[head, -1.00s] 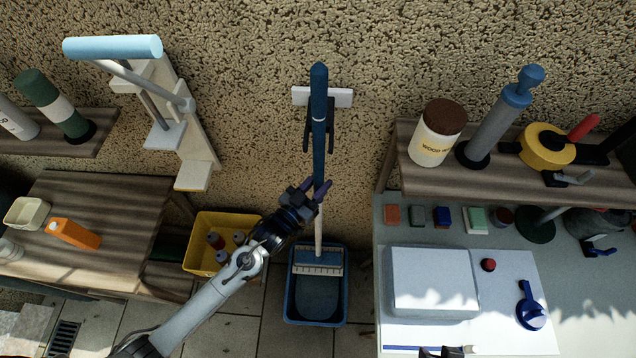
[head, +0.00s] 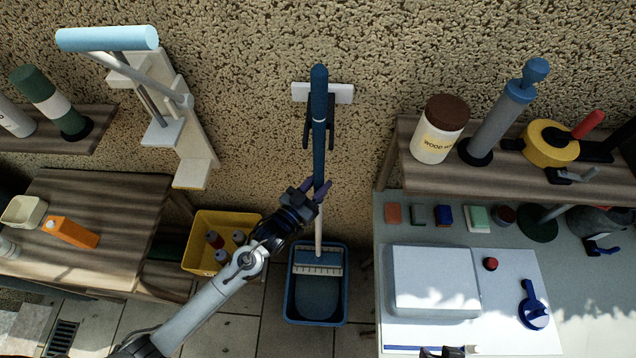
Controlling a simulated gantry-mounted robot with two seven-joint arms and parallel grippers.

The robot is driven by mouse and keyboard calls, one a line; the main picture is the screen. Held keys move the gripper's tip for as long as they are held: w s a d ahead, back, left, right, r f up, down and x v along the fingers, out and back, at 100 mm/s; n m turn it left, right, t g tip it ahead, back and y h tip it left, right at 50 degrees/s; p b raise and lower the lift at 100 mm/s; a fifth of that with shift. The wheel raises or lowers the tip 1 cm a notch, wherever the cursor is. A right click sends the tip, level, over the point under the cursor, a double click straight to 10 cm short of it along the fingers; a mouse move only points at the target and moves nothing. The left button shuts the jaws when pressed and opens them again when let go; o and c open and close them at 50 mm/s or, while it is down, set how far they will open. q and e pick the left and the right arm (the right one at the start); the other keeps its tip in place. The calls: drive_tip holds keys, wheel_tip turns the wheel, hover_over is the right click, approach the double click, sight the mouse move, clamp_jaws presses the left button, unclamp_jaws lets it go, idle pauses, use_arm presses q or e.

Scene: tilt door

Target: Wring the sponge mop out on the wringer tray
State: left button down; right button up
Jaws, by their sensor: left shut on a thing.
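The mop's handle (head: 319,150) stands nearly upright, dark blue above and white below, in front of a wall clip (head: 342,93). Its blue head (head: 318,258) rests at the back of the blue wringer tray (head: 345,306) on the floor, by a white toothed strip (head: 318,269). My left gripper (head: 315,191) is shut on the handle at the lower end of its blue part. The sponge's underside is hidden. Of my right gripper, only a dark piece (head: 440,351) shows at the bottom edge, so its jaws cannot be judged.
A yellow crate (head: 200,262) with several bottles stands left of the tray, behind my left arm. A wooden table (head: 110,200) is at the left. A bench with a white box (head: 432,280) is close on the right. A shelf (head: 400,170) hangs above it.

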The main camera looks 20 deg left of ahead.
sight(316, 175)
use_arm(q)
drive_tip(key=shift+f, duration=0.45)
drive_tip(key=shift+s+p, duration=0.1)
drive_tip(key=shift+p, duration=0.35)
idle(0.4)
drive_tip(key=shift+p, duration=0.35)
idle(0.4)
wheel_tip(316, 175, up, 3)
drive_tip(key=p, duration=0.2)
drive_tip(key=shift+f+p, duration=0.1)
drive_tip(key=shift+p, duration=0.3)
drive_tip(key=shift+r+p, duration=0.6)
drive_tip(key=shift+r, duration=0.15)
drive_tip(key=shift+r+p, duration=1.35)
drive_tip(key=shift+r, duration=0.25)
